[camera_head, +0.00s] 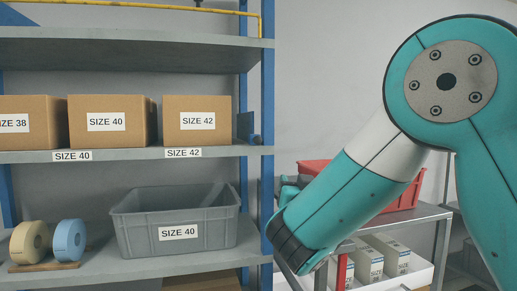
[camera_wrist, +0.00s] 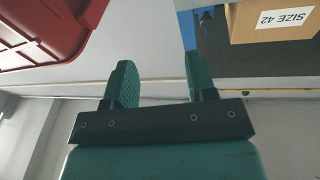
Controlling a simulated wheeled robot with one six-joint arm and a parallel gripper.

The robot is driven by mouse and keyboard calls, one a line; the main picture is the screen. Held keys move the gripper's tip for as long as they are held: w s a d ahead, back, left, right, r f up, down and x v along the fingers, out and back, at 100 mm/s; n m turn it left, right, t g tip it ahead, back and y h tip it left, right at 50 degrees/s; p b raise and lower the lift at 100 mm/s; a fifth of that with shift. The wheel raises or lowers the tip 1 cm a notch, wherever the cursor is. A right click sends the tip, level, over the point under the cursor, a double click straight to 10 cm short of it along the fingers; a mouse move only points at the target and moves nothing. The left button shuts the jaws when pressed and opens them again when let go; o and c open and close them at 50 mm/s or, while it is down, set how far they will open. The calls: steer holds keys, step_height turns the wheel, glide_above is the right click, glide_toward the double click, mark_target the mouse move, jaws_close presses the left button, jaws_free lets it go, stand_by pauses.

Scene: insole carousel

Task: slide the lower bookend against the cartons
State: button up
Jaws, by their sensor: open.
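A narrow red upright piece (camera_head: 342,272), which looks like the lower bookend, stands at the left of several white cartons (camera_head: 369,264) on the lower level of the cart at right. My arm hides part of this area, and I cannot tell whether the red piece touches the cartons. In the wrist view my gripper (camera_wrist: 162,82) is open, with nothing between its two teal fingers. In the head view its fingers do not show clearly; the wrist end of my arm is left of the red crate. The red piece and white cartons are not visible in the wrist view.
A red crate (camera_head: 312,167) sits on the cart's top, partly behind my arm; it also shows in the wrist view (camera_wrist: 52,58). The shelf rack at left holds brown boxes, including SIZE 42 (camera_head: 197,105), a grey bin (camera_head: 177,237) and two tape rolls (camera_head: 68,241).

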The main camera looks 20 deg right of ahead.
steer(key=a+r+n+t+y, duration=0.2)
steer(key=a+n+t+y, duration=0.1)
steer(key=a+n+y, duration=0.1)
steer(key=p, duration=1.9)
glide_toward(258, 141)
steer(key=x, duration=0.8)
steer(key=shift+s+r, duration=0.15)
steer(key=shift+r, duration=0.2)
steer(key=shift+w+p, duration=0.3)
steer(key=shift+w, duration=0.3)
steer(key=shift+f, duration=0.1)
jaws_close()
